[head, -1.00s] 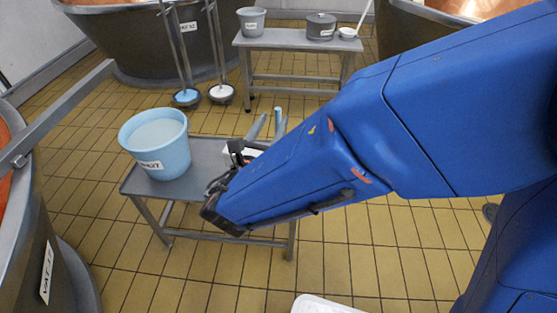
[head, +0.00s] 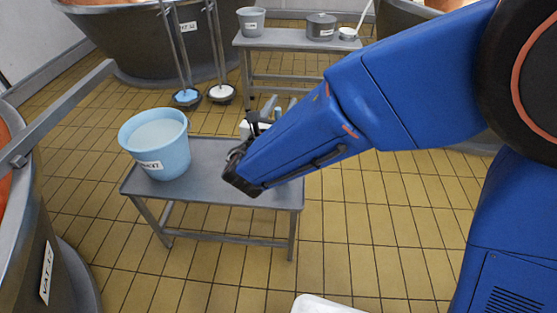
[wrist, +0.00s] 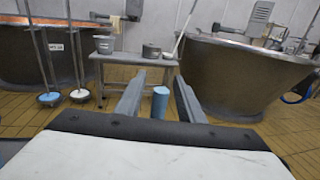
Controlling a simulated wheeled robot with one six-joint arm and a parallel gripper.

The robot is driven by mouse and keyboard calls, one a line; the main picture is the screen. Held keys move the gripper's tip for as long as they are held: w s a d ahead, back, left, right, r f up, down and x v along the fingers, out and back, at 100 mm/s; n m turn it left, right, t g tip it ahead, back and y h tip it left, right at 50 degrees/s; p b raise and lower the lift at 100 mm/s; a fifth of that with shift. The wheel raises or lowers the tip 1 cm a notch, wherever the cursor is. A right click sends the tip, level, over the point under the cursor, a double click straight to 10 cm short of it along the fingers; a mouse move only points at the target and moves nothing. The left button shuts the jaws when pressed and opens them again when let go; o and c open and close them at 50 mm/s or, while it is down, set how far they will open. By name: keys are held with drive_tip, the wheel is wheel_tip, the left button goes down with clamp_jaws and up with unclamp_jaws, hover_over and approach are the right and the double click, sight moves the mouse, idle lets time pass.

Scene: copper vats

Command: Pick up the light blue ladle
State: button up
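In the wrist view a short light blue cylinder (wrist: 160,102), perhaps part of the light blue ladle, shows upright between the fingers of my gripper (wrist: 160,82). A gap shows on each side of it, and the fingers are open. Its lower end is hidden behind my gripper's white body. In the head view my gripper (head: 281,104) is above the far right part of the near grey table (head: 213,190), pointing away. My arm hides much of what is there, so no whole ladle can be made out.
A light blue bucket (head: 168,158) stands on the near table's left. The back table (head: 297,41) holds a grey bucket (head: 251,20), a pot (head: 320,27) and a white ladle (head: 348,33). Vats stand around. Two long-handled tools, light blue (head: 186,97) and white (head: 221,93), stand left.

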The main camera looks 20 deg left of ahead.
clamp_jaws()
